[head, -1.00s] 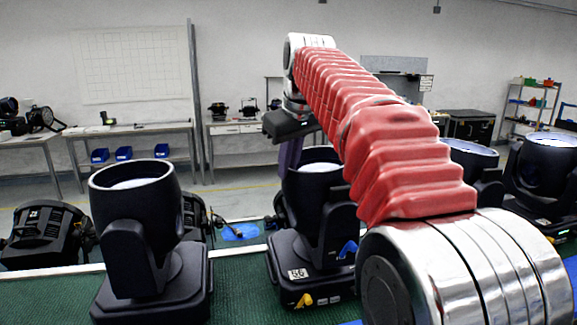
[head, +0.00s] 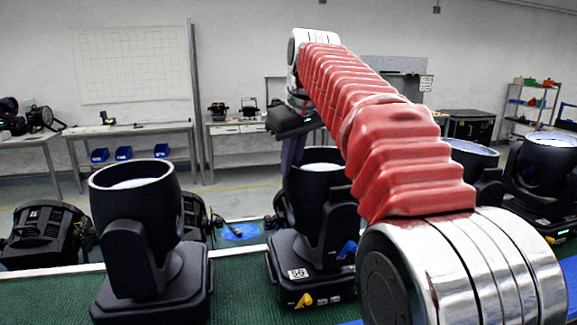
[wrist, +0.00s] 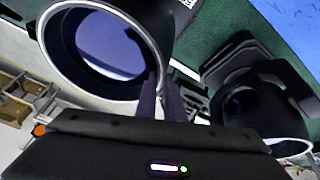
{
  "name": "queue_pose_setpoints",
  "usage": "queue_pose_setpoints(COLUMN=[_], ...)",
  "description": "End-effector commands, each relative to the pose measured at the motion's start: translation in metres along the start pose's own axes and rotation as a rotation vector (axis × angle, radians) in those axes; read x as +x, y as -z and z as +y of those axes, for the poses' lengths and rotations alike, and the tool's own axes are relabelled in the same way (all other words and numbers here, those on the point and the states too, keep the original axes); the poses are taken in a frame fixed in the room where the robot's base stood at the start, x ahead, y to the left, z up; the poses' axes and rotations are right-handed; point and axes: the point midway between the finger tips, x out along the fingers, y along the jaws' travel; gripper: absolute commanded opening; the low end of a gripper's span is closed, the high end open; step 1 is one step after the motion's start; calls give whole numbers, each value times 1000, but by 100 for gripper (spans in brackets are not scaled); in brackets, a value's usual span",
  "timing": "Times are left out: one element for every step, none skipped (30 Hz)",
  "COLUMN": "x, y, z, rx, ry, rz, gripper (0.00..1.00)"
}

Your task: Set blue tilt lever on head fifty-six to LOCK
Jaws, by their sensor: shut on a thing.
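Head fifty-six (head: 326,209) is a black moving head with a "56" label (head: 298,273) on its base. A blue lever (head: 347,248) shows low on its right side, and a yellow lever (head: 304,300) at the front of its base. My gripper (head: 291,165) reaches down at the head's far left side, with its tips out of sight behind the can. In the wrist view my gripper (wrist: 162,98) has its dark fingers close together beside the can's pale rim (wrist: 113,98).
Another black moving head (head: 136,230) stands to the left on the green mat (head: 235,290). More heads (head: 545,170) stand at the right. A fixture (head: 45,235) lies at the far left. Benches (head: 130,131) line the back wall.

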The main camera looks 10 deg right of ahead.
Motion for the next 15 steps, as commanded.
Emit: queue_pose_setpoints(x=[-5, -6, -7, -7, -8, -8, -8, -8, -8, -8, -8, -8, -8, -8, -8], y=[0, -1, -1, -2, -2, -2, -2, -2, -2, -2, -2, -2, -2, -2, -2], z=[8, 9, 11, 12, 12, 12, 12, 13, 13, 14, 14, 14, 14, 14, 14], rx=[2, 2, 2, 2, 2, 2, 2, 2, 2, 3, 3, 4, 4, 4, 4], ry=[-11, -12, -12, -13, -13, -14, -15, -16, -17, -17, -18, -18, -18, -18, -17], rz=[4, 3, 3, 2, 2, 2, 2, 2, 2, 2, 2, 2, 2, 2, 2], gripper=[0, 0, 0, 0, 0, 0, 0, 0, 0, 0, 0, 12, 14, 17, 19])
